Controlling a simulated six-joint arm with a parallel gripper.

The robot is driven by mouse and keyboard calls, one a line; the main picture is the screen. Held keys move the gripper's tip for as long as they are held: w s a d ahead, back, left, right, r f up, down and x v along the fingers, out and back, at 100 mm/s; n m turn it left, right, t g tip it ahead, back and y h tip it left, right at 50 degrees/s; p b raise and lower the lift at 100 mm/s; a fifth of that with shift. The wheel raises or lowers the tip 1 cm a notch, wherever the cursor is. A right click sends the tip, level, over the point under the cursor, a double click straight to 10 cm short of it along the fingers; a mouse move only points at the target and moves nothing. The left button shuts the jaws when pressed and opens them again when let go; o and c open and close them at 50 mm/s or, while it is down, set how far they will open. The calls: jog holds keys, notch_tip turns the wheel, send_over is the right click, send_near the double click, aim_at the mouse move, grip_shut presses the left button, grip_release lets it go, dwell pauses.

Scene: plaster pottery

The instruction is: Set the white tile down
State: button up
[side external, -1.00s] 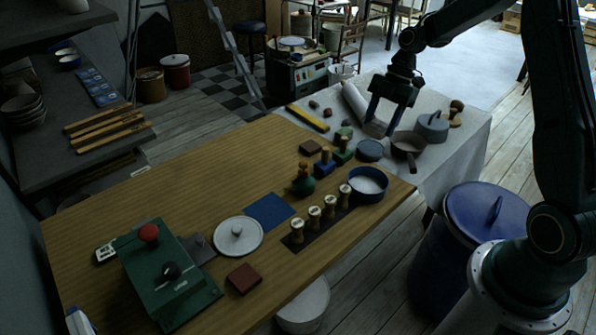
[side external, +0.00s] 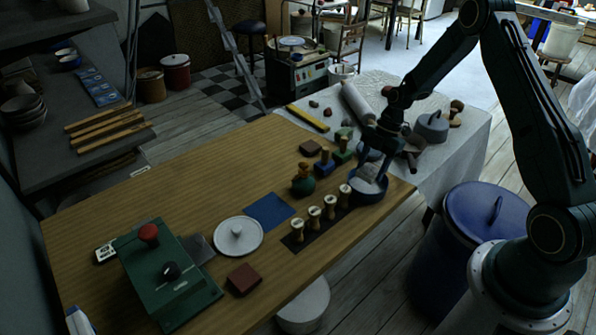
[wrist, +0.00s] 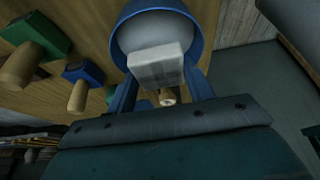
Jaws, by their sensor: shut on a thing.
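My gripper (side external: 376,166) is shut on a white tile, its fingers on either side of it. In the wrist view the tile (wrist: 157,66) is a pale block between my two fingers (wrist: 158,78). A blue round dish (side external: 368,196) with a white inside stands at the right edge of the wooden table. The tile is over this dish, which also shows in the wrist view (wrist: 204,14), and covers part of its inside. I cannot tell whether the tile touches the dish's inside. My fingers hide part of the dish in the side view.
Several wooden-handled stamps (side external: 315,213) stand on a dark strip left of the dish. Green and blue stamp blocks (side external: 325,163) stand behind it. Bare table is at front-right.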

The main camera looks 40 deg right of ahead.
aim_at(368, 186)
jog(key=shift+f, duration=2.2)
jog(key=shift+f, duration=0.1)
jog(key=o, duration=0.7)
jog(key=shift+o, duration=0.2)
jog(key=v, duration=1.2)
